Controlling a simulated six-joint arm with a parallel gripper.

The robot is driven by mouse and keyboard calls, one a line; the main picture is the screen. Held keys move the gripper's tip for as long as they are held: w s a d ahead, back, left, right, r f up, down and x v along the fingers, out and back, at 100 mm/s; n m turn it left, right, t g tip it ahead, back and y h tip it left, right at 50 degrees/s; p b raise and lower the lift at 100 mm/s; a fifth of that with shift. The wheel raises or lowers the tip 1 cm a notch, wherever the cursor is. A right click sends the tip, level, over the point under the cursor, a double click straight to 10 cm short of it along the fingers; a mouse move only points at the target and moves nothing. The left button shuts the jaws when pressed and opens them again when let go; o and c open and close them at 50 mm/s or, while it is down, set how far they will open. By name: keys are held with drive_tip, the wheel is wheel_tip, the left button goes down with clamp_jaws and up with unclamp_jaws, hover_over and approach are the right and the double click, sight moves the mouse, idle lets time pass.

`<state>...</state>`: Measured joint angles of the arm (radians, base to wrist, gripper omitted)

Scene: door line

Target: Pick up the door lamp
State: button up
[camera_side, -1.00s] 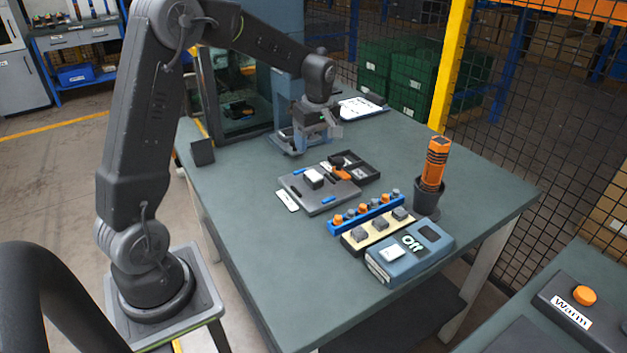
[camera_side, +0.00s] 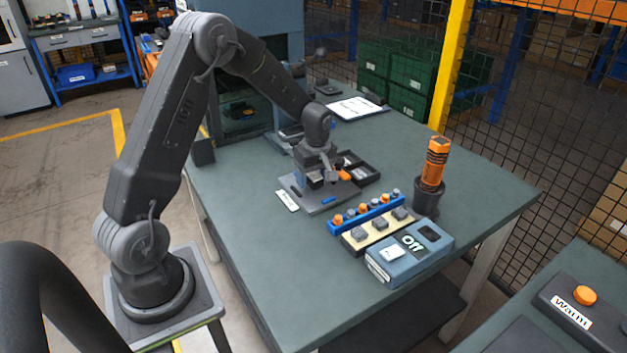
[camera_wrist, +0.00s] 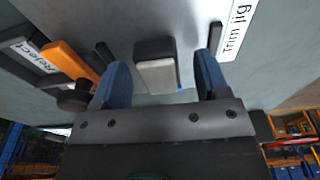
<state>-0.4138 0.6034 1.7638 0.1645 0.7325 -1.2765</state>
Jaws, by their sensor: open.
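A small block with a pale, whitish face and a dark body, which I take to be the door lamp (camera_wrist: 157,75), sits on the grey trim jig (camera_side: 320,206). My gripper (camera_wrist: 163,72) is open above the jig, its two blue fingers apart on either side of the block in the wrist view. The block lies between the fingers in that picture, with gaps at both sides; whether the tips are down at its height I cannot tell. In the side view my gripper (camera_side: 327,178) is low over the jig and largely hides the block.
A dark reject tray (camera_side: 360,167) and an orange-handled tool (camera_wrist: 68,62) lie close beside the jig. A blue rack of pegs (camera_side: 366,215), a blue box marked "Off" (camera_side: 408,254) and an upright orange cylinder in a dark holder (camera_side: 429,195) stand nearer right. The table's front left is clear.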

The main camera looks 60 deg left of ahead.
sight(311, 174)
drive_tip(key=shift+c, duration=0.4)
drive_tip(key=c, duration=0.9)
drive_tip(key=shift+r, duration=0.5)
drive_tip(key=r, duration=0.3)
drive_tip(key=shift+s+a+r, duration=0.25)
drive_tip(key=shift+r, duration=0.15)
drive_tip(key=s+a+r, duration=0.2)
drive_tip(key=s, duration=0.1)
drive_tip(key=s+a+r, duration=0.4)
drive_tip(key=s, duration=0.1)
drive_tip(key=shift+s+a+r, duration=0.15)
drive_tip(key=shift+s+a, duration=0.15)
drive_tip(key=shift+a, duration=0.1)
